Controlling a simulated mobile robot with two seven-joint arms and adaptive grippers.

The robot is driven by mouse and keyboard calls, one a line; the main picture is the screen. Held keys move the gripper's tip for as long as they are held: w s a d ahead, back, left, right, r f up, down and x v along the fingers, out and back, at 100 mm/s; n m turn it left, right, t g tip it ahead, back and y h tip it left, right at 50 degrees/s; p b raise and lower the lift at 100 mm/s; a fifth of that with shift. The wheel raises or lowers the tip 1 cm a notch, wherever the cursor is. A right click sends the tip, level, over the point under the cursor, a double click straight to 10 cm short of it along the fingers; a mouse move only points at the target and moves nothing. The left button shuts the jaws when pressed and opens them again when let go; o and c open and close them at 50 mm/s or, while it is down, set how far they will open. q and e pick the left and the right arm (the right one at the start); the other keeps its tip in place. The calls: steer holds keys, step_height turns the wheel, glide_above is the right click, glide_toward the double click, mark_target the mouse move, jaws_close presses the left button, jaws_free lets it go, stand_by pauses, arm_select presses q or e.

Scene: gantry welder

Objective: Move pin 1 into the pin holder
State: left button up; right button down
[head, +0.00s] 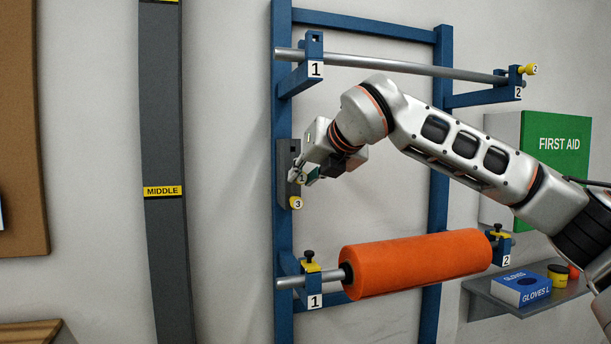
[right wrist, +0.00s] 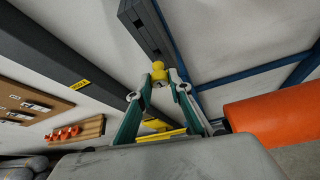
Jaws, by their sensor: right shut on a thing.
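Pin 1 (head: 301,178), yellow with a "1" tag, is at the fingertips of my right gripper (head: 299,173), which is shut on it. The pin holder (head: 284,188) is a dark grey upright plate on the left blue post. Pin 1 is right at the holder's front; I cannot tell whether its shank is in a hole. Pin 3 (head: 296,203) sits at the holder's lower end, just below the gripper. The right wrist view shows the holder (right wrist: 146,25) ahead and the green-sided fingers (right wrist: 158,92) with yellow between them. My left gripper is not in view.
The blue frame carries a bare upper bar (head: 400,64) with pin 2 (head: 528,70) at its right bracket. An orange roll (head: 415,264) lies on the lower bar, below my right arm. A first aid box (head: 555,150) and a shelf (head: 540,297) are at right.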

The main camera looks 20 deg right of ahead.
steer(key=shift+w+p, duration=0.3)
steer(key=shift+w, duration=1.2)
steer(key=c, duration=1.8)
jaws_free()
steer(key=shift+o, duration=0.2)
